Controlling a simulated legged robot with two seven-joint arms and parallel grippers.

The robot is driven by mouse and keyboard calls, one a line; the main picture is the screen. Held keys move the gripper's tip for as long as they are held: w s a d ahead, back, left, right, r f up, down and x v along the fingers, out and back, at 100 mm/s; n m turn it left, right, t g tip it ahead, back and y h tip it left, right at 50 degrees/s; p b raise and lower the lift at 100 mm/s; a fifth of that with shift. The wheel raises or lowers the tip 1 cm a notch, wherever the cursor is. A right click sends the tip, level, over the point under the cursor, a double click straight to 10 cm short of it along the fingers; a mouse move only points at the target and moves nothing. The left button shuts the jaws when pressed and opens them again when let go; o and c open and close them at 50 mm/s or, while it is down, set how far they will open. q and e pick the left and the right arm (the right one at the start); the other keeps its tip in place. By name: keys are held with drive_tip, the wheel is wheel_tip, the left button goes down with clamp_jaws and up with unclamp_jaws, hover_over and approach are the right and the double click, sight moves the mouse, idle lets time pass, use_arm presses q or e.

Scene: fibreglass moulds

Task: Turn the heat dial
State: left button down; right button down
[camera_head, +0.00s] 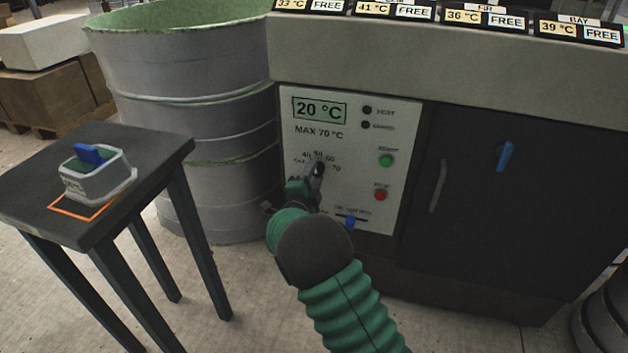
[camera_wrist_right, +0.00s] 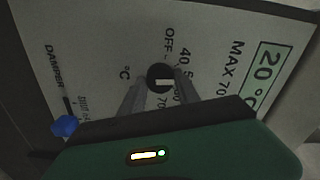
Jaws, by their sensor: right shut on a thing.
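The heat dial (camera_wrist_right: 160,78) is a round black knob with a white mark, on a white control panel (camera_head: 400,115) at the front of a dark cabinet. Numbers from 40 to 70 and the word OFF surround it. My right gripper (camera_wrist_right: 160,88) is shut on the dial, one finger on each side. In the head view my right gripper (camera_head: 314,174) reaches up to the panel from below and partly hides the dial. The panel's display (camera_head: 320,110) reads 20 °C, with MAX 70 °C under it. My left gripper is not in view.
A green button (camera_head: 386,160), a red button (camera_head: 380,194) and a blue damper slider (camera_head: 350,222) are on the panel. A blue handle (camera_head: 505,156) is on the dark door. A grey drum (camera_head: 190,120) stands left. A small table (camera_head: 150,150) carries a mould (camera_head: 96,180).

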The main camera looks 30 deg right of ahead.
drive_tip(key=shift+f+m+b, duration=0.2)
drive_tip(key=shift+m+b, duration=0.15)
drive_tip(key=shift+m, duration=0.25)
drive_tip(key=c, duration=0.9)
unclamp_jaws()
drive_tip(key=shift+r, duration=0.1)
drive_tip(key=shift+a, duration=0.1)
drive_tip(key=p+v, duration=0.6)
drive_tip(key=v, duration=1)
drive_tip(key=shift+s+a, duration=0.25)
drive_tip(key=shift+s, duration=0.05)
